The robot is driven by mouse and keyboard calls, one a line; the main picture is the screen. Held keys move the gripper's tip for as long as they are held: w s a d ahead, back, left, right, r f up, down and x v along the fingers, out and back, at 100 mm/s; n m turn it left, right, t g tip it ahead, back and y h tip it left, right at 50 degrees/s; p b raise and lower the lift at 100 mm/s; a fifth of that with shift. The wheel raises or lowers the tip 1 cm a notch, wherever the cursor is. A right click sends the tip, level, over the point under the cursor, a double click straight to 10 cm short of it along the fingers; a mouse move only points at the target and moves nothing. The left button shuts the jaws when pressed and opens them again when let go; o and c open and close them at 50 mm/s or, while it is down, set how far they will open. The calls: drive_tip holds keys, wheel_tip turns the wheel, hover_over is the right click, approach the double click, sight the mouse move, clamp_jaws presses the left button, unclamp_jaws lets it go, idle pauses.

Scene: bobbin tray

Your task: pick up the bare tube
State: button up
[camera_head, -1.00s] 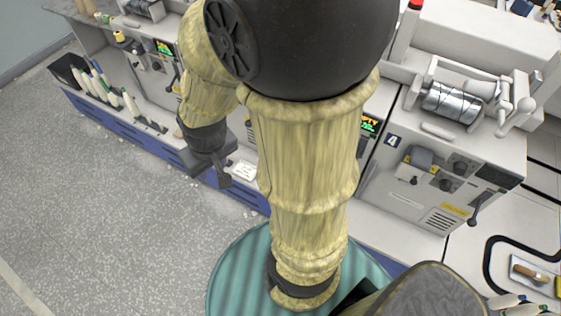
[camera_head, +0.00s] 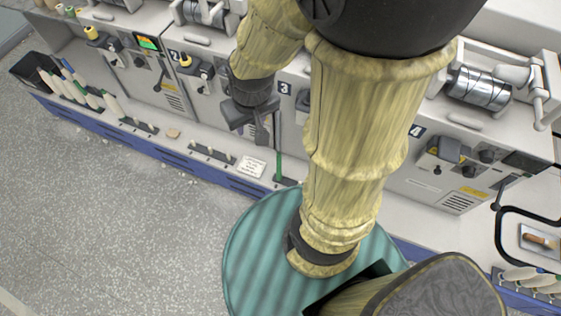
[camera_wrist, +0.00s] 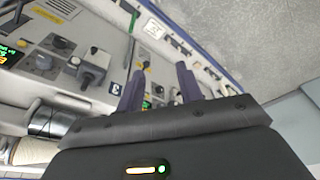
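A thin dark green upright piece (camera_head: 278,140), which looks like a bare tube, stands at the front of the machine's station 3. It also shows in the wrist view (camera_wrist: 131,50), left of my fingers. My gripper (camera_head: 248,128) hangs just left of it in the head view, empty and apart from it as far as I can tell. In the wrist view my gripper (camera_wrist: 160,80) has its two fingers spread with a clear gap. Part of station 3 is hidden behind my arm.
A white card (camera_head: 252,166) lies on the ledge. Several winding stations with levers line the back. A tray with a wooden-handled tool (camera_head: 541,240) is at right. The grey floor is open.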

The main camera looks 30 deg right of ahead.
drive_tip(key=shift+s+a, duration=0.15)
drive_tip(key=shift+o, duration=0.8)
drive_tip(key=shift+s, duration=0.25)
drive_tip(key=m+g+b, duration=0.1)
drive_tip(key=b, duration=1.3)
hover_over(280, 153)
drive_tip(key=s, duration=0.2)
wheel_tip(280, 153, down, 30)
drive_tip(key=shift+r, duration=0.25)
drive_tip(key=f, duration=0.4)
drive_tip(key=w+f, duration=0.1)
drive_tip(key=f, duration=0.3)
drive_tip(key=f+b, duration=0.1)
drive_tip(key=f, duration=0.3)
drive_tip(key=shift+w, duration=0.25)
